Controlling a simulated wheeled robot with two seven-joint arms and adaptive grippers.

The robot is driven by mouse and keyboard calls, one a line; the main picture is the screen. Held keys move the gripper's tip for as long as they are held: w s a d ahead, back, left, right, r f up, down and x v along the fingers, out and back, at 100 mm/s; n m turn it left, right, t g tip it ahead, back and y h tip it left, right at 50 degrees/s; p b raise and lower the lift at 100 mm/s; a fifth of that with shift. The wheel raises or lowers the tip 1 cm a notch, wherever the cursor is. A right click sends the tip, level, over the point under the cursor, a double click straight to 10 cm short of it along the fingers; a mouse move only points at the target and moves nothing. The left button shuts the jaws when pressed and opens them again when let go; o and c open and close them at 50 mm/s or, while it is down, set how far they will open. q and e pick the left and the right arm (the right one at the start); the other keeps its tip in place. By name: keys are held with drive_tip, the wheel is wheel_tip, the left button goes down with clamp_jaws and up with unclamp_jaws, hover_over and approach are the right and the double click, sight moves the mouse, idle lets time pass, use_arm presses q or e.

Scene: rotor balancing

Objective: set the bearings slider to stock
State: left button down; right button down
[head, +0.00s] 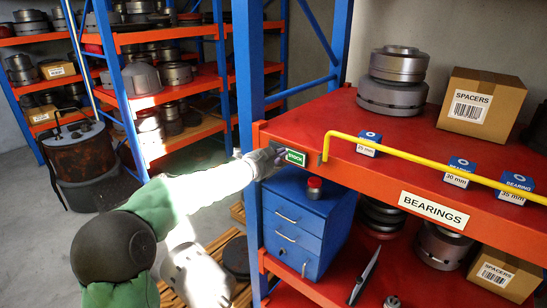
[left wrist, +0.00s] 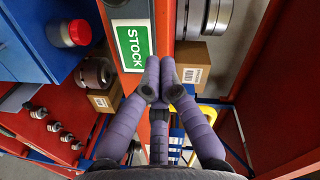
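The bearings slider shows as a small plate with a green STOCK face (head: 294,157) on the front edge of the red shelf, left of the BEARINGS label (head: 433,209). The green STOCK face also shows in the left wrist view (left wrist: 133,48). My left gripper (head: 276,156) is at the left end of this plate. In the left wrist view its purple fingers (left wrist: 160,82) are drawn together, with their tips beside the green face. I see nothing held between them. Any slider knob is hidden or too small to make out. My right gripper is not in view.
A yellow rail (head: 430,168) runs along the shelf front, right of the plate. Small blue bearing boxes (head: 369,143), a SPACERS carton (head: 481,104) and grey rotors (head: 393,80) stand on the shelf. A blue drawer cabinet (head: 300,222) with a red-topped jar (head: 314,187) sits below.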

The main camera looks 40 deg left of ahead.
use_arm(q)
drive_tip(key=s+a+r+b, duration=0.1)
drive_tip(key=s, duration=0.8)
drive_tip(key=shift+s, duration=0.15)
